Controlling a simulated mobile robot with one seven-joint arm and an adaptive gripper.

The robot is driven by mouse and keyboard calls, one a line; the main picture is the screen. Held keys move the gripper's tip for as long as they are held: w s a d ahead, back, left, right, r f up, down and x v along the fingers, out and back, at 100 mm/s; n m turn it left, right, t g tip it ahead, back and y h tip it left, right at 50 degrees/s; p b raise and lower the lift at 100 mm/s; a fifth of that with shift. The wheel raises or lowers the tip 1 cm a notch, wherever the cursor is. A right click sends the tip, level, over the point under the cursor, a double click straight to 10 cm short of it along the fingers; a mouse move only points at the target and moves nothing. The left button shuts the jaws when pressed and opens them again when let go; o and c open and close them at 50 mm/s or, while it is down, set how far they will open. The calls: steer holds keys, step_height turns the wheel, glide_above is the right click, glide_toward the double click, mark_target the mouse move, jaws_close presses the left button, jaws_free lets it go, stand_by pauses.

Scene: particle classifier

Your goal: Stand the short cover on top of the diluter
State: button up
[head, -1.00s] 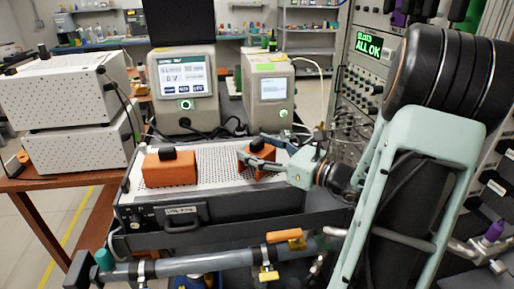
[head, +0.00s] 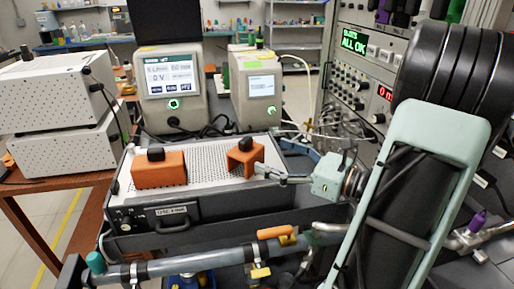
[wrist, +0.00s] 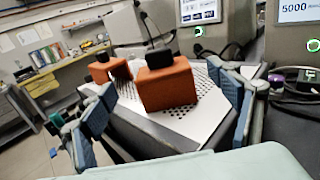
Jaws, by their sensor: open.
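The short cover (head: 244,158), an orange block with a black knob, stands upright at the right of the white perforated top of a dark case (head: 199,170), apparently the diluter. A longer orange cover (head: 159,170) with a black knob stands at the left of the same top. My gripper (head: 263,173) is open and just right of the short cover in the head view. In the wrist view the short cover (wrist: 166,88) is in front of my gripper (wrist: 172,102), between the spread fingers and with nothing gripped. The longer cover (wrist: 108,72) shows behind it.
Two instruments with screens (head: 172,85) (head: 254,88) stand behind the case. White stacked boxes (head: 55,110) stand at the left. A pipe (head: 190,265) with an orange-handled valve (head: 276,233) runs in front. A rack (head: 375,60) is at the right.

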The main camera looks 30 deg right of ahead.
steer(key=shift+v, duration=1.55)
